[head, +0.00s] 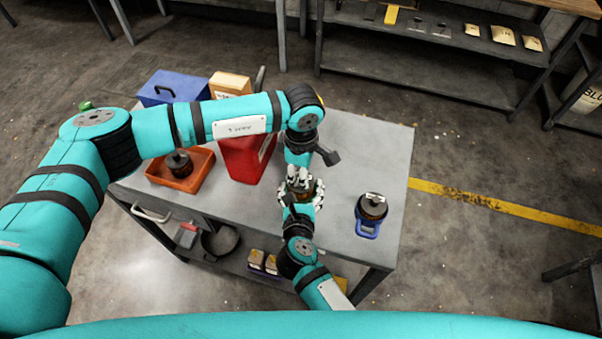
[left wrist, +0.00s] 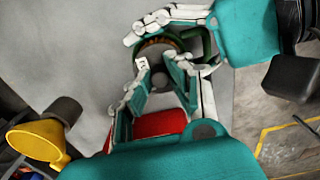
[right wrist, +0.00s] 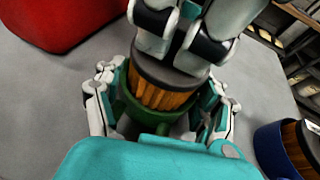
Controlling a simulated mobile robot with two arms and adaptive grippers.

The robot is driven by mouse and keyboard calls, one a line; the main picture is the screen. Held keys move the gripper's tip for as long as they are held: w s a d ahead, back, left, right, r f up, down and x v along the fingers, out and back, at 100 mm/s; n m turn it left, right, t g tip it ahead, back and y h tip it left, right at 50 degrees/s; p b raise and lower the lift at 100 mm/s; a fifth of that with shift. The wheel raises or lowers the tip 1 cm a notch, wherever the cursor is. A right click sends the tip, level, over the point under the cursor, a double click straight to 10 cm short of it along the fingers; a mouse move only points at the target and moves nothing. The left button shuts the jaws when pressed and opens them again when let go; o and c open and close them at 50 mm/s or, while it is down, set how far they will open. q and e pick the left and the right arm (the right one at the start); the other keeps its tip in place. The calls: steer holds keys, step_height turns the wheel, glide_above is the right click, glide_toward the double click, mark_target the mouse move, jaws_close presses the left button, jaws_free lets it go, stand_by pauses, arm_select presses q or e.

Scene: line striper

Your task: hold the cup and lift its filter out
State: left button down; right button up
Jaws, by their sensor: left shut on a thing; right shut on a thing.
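The green cup (right wrist: 150,117) is in the right wrist view, between the fingers of my right gripper (right wrist: 160,118), which is shut on it. The filter (right wrist: 163,93), orange and pleated with a dark cap, stands above the cup's rim; its lower end is inside or hidden by the rim. My left gripper (right wrist: 187,40) is shut on the filter's cap from above. In the left wrist view, the green cup rim (left wrist: 192,60) shows beyond the left fingers (left wrist: 160,72). In the head view both grippers meet over the table and largely hide the cup.
On the grey table (head: 340,150) stand a red container (head: 240,158), an orange tray (head: 195,180) with a dark-capped part, a blue cup (head: 368,228) with another filter, a blue box (head: 172,88) and a cardboard box (head: 231,84). The table's right part is mostly free.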

arm_select(q)
steer(key=shift+r, duration=2.25)
arm_select(e)
steer(key=o, duration=1.3)
steer(key=v, duration=1.2)
steer(key=shift+d, duration=0.1)
arm_select(q)
steer(key=shift+s, duration=0.1)
arm_select(e)
steer(key=shift+s+f, duration=0.1)
steer(key=shift+s, duration=0.05)
